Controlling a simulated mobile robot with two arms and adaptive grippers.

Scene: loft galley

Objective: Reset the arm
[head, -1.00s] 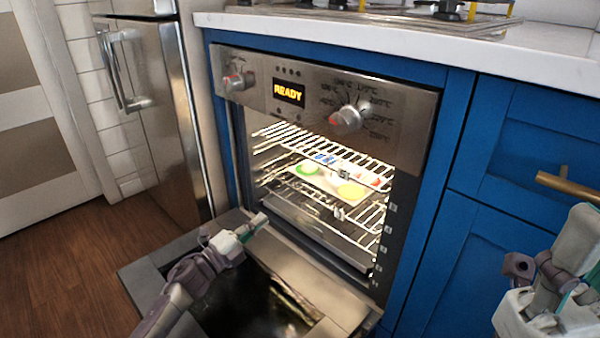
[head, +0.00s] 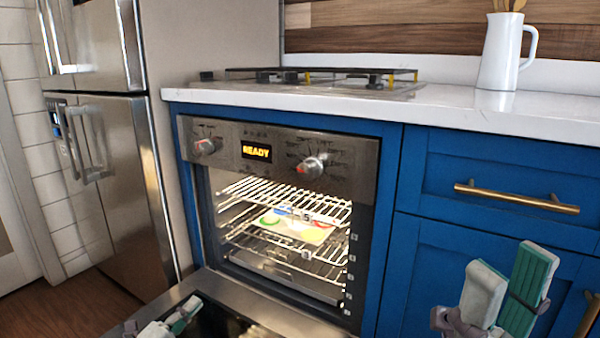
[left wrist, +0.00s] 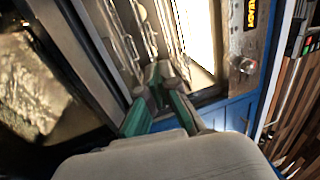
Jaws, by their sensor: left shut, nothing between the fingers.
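My left gripper (head: 186,311) is low in the head view, over the lowered oven door (head: 262,312), mostly cut off by the bottom edge. In the left wrist view the fingers of my left gripper (left wrist: 160,76) meet at the tips, shut with nothing between them, in front of the lit oven. My right gripper (head: 508,272) points up at the lower right, before the blue cabinets. Its two green-padded fingers stand apart, empty.
The oven (head: 278,148) is open and lit, its display reading READY. A tray with colourful items (head: 298,224) sits on a rack inside. A steel fridge (head: 110,180) stands left. A brass handle (head: 517,197) juts out near my right gripper. A white jug (head: 503,55) stands on the counter.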

